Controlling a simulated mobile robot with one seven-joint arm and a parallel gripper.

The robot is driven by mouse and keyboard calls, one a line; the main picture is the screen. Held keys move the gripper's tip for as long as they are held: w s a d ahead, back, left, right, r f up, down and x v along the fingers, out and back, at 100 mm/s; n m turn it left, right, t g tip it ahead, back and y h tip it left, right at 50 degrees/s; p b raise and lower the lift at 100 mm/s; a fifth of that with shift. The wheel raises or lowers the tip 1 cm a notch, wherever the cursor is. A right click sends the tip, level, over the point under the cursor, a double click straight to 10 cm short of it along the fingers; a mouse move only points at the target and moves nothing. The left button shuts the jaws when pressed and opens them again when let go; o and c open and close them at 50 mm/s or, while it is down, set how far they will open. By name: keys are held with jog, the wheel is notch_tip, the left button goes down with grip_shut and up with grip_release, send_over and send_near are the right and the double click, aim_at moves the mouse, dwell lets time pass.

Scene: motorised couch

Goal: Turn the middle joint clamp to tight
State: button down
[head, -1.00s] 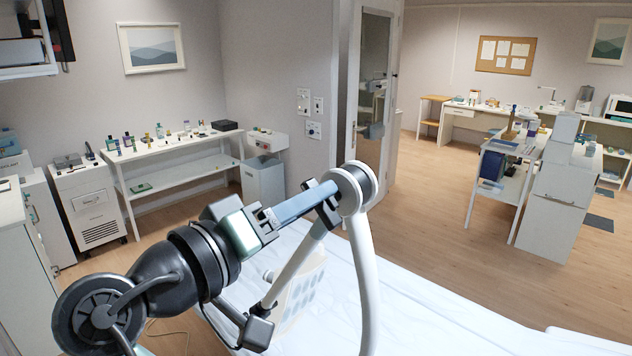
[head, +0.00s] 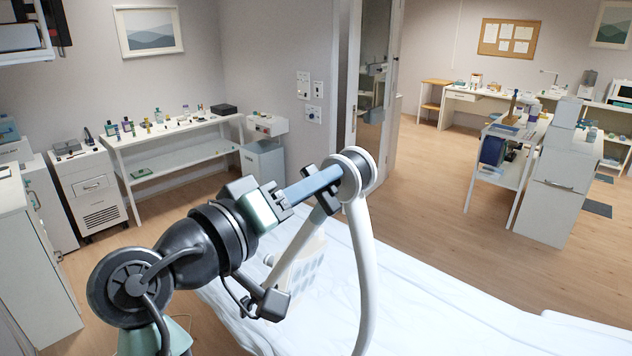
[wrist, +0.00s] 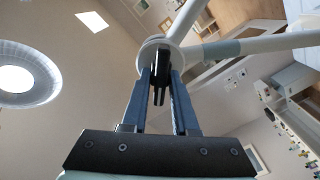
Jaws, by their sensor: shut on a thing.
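The middle joint clamp (head: 355,173) is a round white joint with a dark band, where two white tubes of a bent stand meet above the bed. It also shows in the wrist view (wrist: 156,48). A black lever (wrist: 160,84) hangs from the joint between my fingers. My gripper (wrist: 161,76) has its two long blue-grey fingers on either side of this lever and is shut on it. In the head view my gripper (head: 334,178) reaches the joint from the left. The lever's exact angle is partly hidden by the fingers.
The bed (head: 420,310) with a white sheet lies below the stand. A white shelf table (head: 180,150) with small bottles stands along the left wall. A white cabinet unit (head: 555,190) stands at right. Open wooden floor (head: 440,190) lies between.

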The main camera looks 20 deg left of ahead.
jog(key=shift+n, duration=0.3)
jog(key=n+p, duration=0.2)
jog(key=n, duration=0.1)
jog(key=shift+a+n, duration=0.1)
jog(key=shift+n, duration=0.2)
jog(key=shift+f+n+p, duration=0.15)
jog(key=shift+n+p, duration=0.7)
jog(key=shift+n, duration=0.35)
jog(key=shift+f+n+p, duration=0.15)
jog(key=shift+n+p, duration=0.65)
jog(key=shift+n, duration=0.4)
jog(key=c, duration=0.9)
grip_release()
jog(key=shift+o, duration=0.2)
jog(key=shift+a, duration=0.1)
